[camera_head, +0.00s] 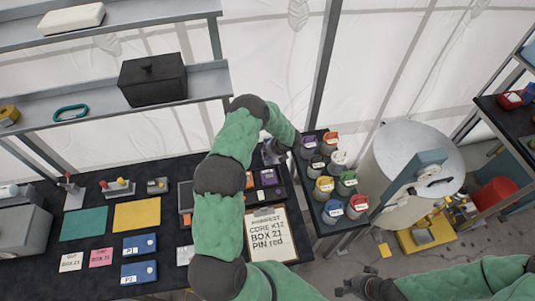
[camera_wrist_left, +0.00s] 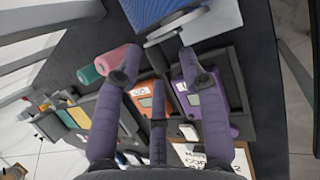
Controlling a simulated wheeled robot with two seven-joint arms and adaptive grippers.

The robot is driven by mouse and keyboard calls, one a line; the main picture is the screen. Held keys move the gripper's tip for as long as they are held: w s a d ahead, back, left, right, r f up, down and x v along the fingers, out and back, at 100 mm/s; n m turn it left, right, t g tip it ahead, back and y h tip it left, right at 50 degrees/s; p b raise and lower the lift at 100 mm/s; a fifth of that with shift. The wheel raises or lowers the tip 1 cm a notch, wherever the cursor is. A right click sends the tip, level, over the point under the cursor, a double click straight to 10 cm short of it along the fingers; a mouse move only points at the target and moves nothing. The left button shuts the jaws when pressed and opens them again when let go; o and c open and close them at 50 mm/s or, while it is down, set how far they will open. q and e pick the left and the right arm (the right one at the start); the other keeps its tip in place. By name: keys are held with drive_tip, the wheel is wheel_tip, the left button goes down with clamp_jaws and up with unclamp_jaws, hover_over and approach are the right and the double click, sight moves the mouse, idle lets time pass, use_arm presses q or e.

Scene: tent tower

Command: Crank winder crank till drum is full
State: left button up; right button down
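My left gripper (camera_head: 275,152) is at the back of the dark table, at the end of my green arm. In the left wrist view its purple fingers (camera_wrist_left: 156,72) are spread apart, with no object clearly held. Just beyond the fingertips is a grey metal part with a rod and a round disc (camera_wrist_left: 165,40), beside a blue ribbed block (camera_wrist_left: 185,12). This may be the winder and its crank, but I cannot tell for sure; how full any drum is cannot be seen. My right gripper (camera_head: 357,284) is low in the head view, over the floor; its fingers are too small to read.
A tray with an orange box (camera_wrist_left: 150,98) and a purple box (camera_wrist_left: 203,100) lies under the left fingers. A clipboard (camera_head: 272,234) lies on the table near my arm. Several coloured-lid jars (camera_head: 323,187) stand right of it. A large metal cylinder (camera_head: 390,165) stands farther right.

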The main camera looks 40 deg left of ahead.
use_arm(q)
drive_tip(key=shift+s+r, duration=0.1)
drive_tip(key=shift+r, duration=0.25)
drive_tip(key=v, duration=1.1)
drive_tip(key=shift+d, duration=0.3)
